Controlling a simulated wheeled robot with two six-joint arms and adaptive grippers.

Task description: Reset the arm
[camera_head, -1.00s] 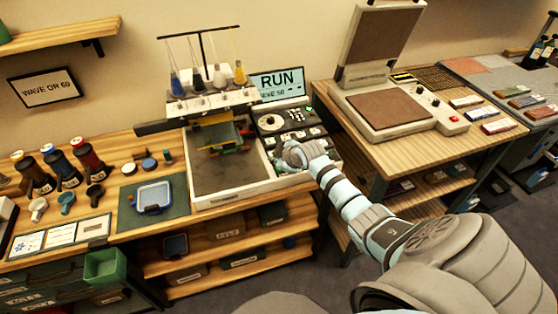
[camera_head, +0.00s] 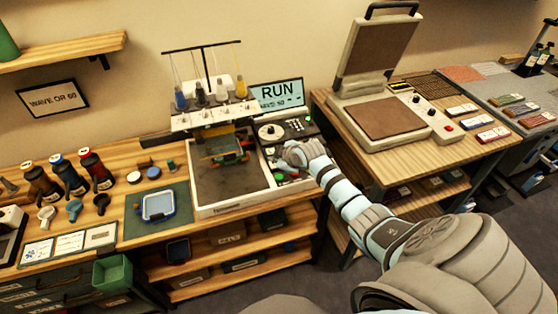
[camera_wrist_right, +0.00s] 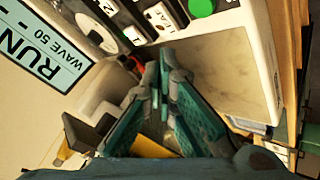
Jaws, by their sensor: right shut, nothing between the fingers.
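My right arm reaches in from the lower right in the camera_head view. Its gripper (camera_head: 280,168) is at the control panel (camera_head: 297,128) of the embroidery machine (camera_head: 213,118), by the panel's front edge. In the right wrist view the gripper (camera_wrist_right: 163,68) shows teal finger pads with the tips together and nothing between them. Below the tips is a pale panel surface with a green button (camera_wrist_right: 202,7) and a white dial (camera_wrist_right: 95,32) nearby. I cannot tell whether the fingertips touch it. My left gripper is not in view.
The screen (camera_head: 277,93) reads RUN. A heat press (camera_head: 386,116) stands on the wooden table to the right. Free floor shows between the tables.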

